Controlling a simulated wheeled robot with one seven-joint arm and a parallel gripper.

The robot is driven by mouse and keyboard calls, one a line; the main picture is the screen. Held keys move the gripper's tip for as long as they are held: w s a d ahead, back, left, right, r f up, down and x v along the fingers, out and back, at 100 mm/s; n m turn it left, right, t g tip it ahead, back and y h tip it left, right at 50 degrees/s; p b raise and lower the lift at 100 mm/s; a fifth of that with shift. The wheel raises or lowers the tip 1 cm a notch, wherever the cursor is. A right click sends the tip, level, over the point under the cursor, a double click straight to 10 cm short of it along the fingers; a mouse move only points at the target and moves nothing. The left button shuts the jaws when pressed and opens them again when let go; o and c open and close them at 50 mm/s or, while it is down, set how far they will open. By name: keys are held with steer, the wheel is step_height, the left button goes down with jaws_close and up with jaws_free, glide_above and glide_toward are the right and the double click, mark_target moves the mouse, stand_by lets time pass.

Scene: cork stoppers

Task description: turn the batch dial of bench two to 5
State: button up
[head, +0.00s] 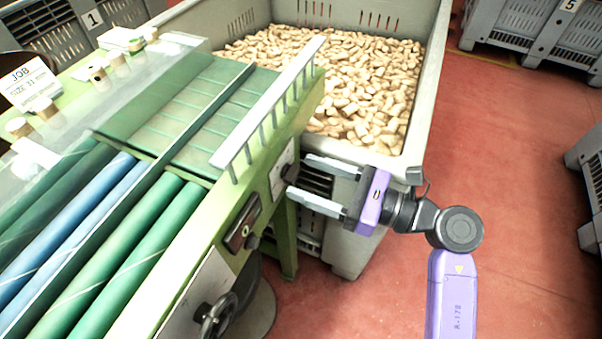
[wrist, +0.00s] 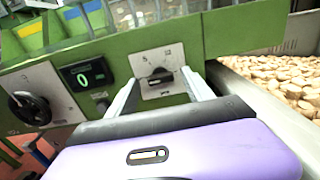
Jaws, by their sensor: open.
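A small dark dial knob (wrist: 157,76) sits on a pale plate (wrist: 150,61) on the green side of the bench (head: 222,205). Its marks are too small to read surely, and I cannot tell its setting. In the head view the plate (head: 281,168) is seen edge-on. My gripper (head: 298,175) is open and points at this plate. In the wrist view its fingers lie to either side of the knob, and I see no contact. No bench number shows.
Left of the dial are a display reading 0 (wrist: 89,73) and a larger black knob (wrist: 29,106). A grey bin of corks (head: 425,85) stands close behind and right of my gripper.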

mark_target(291, 173)
steer(key=shift+x, duration=1.05)
jaws_close()
